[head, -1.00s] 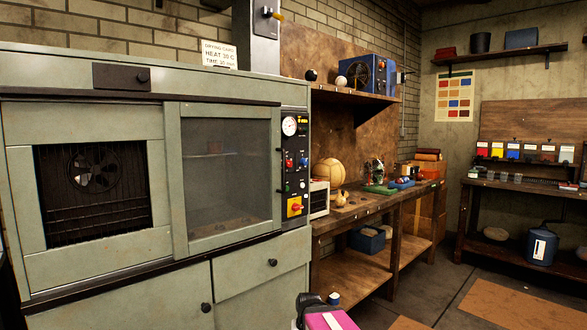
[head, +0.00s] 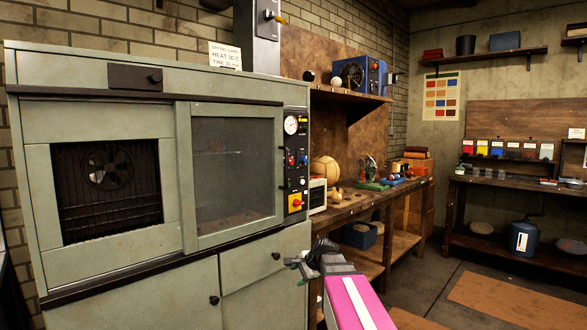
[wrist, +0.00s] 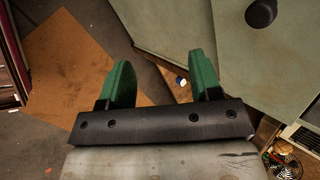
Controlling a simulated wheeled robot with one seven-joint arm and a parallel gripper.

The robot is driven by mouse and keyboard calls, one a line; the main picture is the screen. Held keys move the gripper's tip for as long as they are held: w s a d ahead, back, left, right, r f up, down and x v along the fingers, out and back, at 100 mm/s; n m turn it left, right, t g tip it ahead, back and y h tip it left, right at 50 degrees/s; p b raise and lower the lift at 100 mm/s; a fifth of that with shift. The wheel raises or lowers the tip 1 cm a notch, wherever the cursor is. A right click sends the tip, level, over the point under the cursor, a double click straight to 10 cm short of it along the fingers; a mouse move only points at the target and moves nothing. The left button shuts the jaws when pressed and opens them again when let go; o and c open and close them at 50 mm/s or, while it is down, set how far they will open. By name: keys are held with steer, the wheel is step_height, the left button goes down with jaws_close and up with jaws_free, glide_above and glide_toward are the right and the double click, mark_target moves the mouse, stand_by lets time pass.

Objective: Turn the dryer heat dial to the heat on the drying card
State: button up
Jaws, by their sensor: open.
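The dryer (head: 150,120) is a large green cabinet with a sliding window on the left of the head view. Its control panel (head: 296,165) is a dark strip on the right edge with a round white gauge, small knobs and a red-on-yellow switch (head: 296,202). Which knob is the heat dial, and its setting, are too small to tell. The white drying card (head: 225,55) stands on top and appears to read HEAT 30 C, though the print is blurred. My gripper (head: 300,270) is low in front of the lower cabinet, below the panel. Its green fingers (wrist: 160,85) are apart and empty.
A wooden workbench (head: 345,209) with a ball and tools stands right of the dryer, with a shelf (head: 350,94) above. A drawer knob (wrist: 261,13) shows close in the wrist view. Open floor (head: 440,280) with a brown mat lies at the right.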

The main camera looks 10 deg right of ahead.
steer(key=w+d+r+m+t+y, duration=0.15)
steer(key=w+r+m, duration=0.25)
steer(key=r, duration=0.5)
steer(key=w+d+r+m+t+y, duration=0.1)
steer(key=w+r+m+t, duration=0.25)
steer(key=r, duration=0.55)
steer(key=m+t+y, duration=0.3)
steer(key=m+t, duration=0.1)
steer(key=m, duration=0.4)
glide_toward(292, 162)
steer(key=x, duration=0.9)
steer(key=shift+a, duration=0.15)
steer(key=c, duration=0.9)
